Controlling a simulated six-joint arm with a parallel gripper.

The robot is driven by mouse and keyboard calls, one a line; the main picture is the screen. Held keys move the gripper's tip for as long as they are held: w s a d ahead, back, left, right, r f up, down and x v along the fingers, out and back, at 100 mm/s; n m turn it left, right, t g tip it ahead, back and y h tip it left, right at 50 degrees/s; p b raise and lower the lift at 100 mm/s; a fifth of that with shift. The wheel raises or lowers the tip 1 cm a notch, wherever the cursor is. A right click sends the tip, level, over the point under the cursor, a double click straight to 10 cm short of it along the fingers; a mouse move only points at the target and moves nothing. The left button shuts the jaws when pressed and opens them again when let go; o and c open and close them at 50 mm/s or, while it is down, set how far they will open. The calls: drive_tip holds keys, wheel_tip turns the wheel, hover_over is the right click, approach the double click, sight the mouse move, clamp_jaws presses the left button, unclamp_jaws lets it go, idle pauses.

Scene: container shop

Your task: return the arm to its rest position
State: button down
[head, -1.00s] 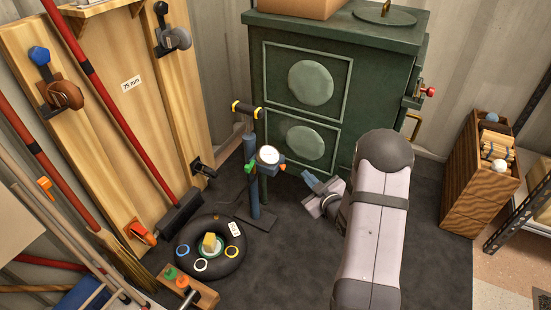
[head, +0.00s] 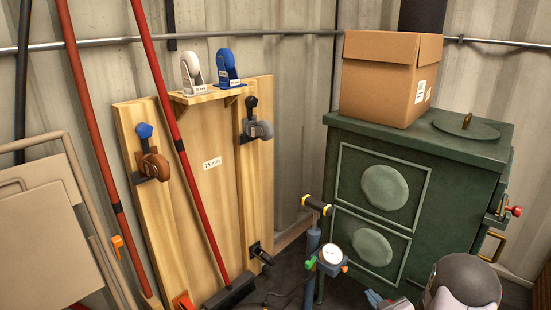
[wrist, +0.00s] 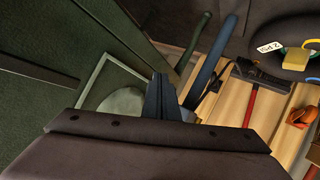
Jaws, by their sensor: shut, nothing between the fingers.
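My gripper (head: 374,298) shows only in part at the bottom edge of the head view, with its blue fingers right of the floor pump (head: 313,252) and in front of the green metal cabinet (head: 430,175). My rounded arm joint is cut off by the bottom right edge. In the wrist view the dark blue fingers (wrist: 162,98) are together and hold nothing. The cabinet's green side and a pale round panel lie beyond them, and the pump's blue cylinder (wrist: 206,70) is close to their right.
A cardboard box (head: 385,78) stands on the cabinet. A wooden board (head: 215,210) with mounted parts leans at the wall, with a red-handled broom (head: 180,145) before it. The wrist view also shows a black tyre (wrist: 275,32) with a yellow block (wrist: 296,60).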

drive_tip(key=s+f+m+g+h, duration=0.1)
drive_tip(key=s+f+m+g, duration=0.2)
drive_tip(key=s+f+g, duration=0.35)
drive_tip(key=s+f+m+g, duration=0.2)
drive_tip(key=s+f+g, duration=0.2)
drive_tip(key=s+f, duration=0.55)
drive_tip(key=s+a+r+m+g+y+p, duration=0.1)
drive_tip(key=s+a+r+m+g, duration=0.15)
drive_tip(key=s+r, duration=0.5)
drive_tip(key=s+a+r+m+g+y+p, duration=0.1)
drive_tip(key=s+a+r+g, duration=0.3)
drive_tip(key=s, duration=0.7)
drive_tip(key=w+a+r+n+t+p, duration=0.1)
drive_tip(key=w+a+r+p, duration=0.2)
drive_tip(key=r, duration=0.6)
drive_tip(key=w+a+r+n+t+h+p, duration=0.1)
drive_tip(key=a+r+t+p, duration=0.1)
drive_tip(key=a+r+p, duration=0.5)
drive_tip(key=w+r+n+t+p, duration=0.1)
drive_tip(key=w+r+n+p, duration=0.15)
drive_tip(key=r, duration=0.85)
wheel_tip(320, 180, up, 36)
drive_tip(key=p, duration=3.6)
drive_tip(key=shift+s+m+p, duration=0.25)
drive_tip(key=shift+m+p, duration=0.15)
